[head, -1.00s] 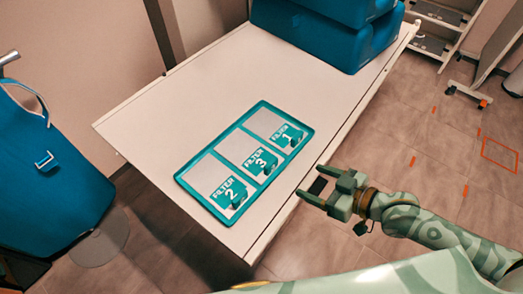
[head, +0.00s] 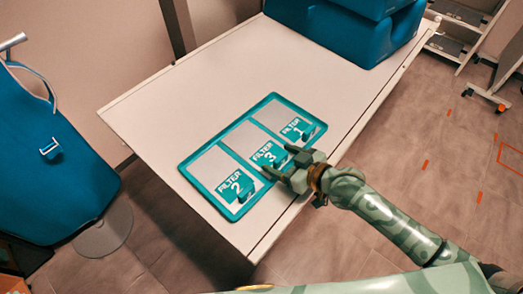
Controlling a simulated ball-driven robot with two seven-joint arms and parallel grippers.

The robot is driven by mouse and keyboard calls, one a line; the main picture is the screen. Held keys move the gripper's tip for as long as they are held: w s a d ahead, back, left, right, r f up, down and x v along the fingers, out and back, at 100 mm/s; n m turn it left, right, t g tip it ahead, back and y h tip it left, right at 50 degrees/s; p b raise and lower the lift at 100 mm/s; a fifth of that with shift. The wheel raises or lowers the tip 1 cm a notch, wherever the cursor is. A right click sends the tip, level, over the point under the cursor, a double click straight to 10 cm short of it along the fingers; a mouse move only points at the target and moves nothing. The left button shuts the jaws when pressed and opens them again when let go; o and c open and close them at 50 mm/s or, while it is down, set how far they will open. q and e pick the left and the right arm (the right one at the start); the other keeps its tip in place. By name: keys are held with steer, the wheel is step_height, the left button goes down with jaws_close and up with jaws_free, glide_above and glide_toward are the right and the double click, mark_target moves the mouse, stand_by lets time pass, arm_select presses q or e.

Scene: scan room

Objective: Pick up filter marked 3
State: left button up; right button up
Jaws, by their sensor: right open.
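Filter 3 (head: 264,152) is a teal block with white lettering in the middle compartment of a teal-rimmed tray (head: 184,166) on the white table. Filter 2 (head: 233,186) lies in the left compartment and filter 1 (head: 293,127) in the right one. My right gripper (head: 277,160) is open, with its fingers over the tray's near edge, at the near side of filter 3. The fingers hide part of filter 3, and I cannot tell whether they touch it. My left gripper is not in view.
The white table (head: 165,105) is clear behind and left of the tray. Large blue cases (head: 345,35) stand at its far end. A blue chair-like object (head: 60,165) is at the left. A wheeled rack (head: 462,35) stands at the far right.

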steer(key=shift+w+a+f, duration=0.2)
steer(key=shift+w+a, duration=0.2)
steer(key=shift+c, duration=0.6)
steer(key=c, duration=1)
steer(key=shift+r, duration=0.2)
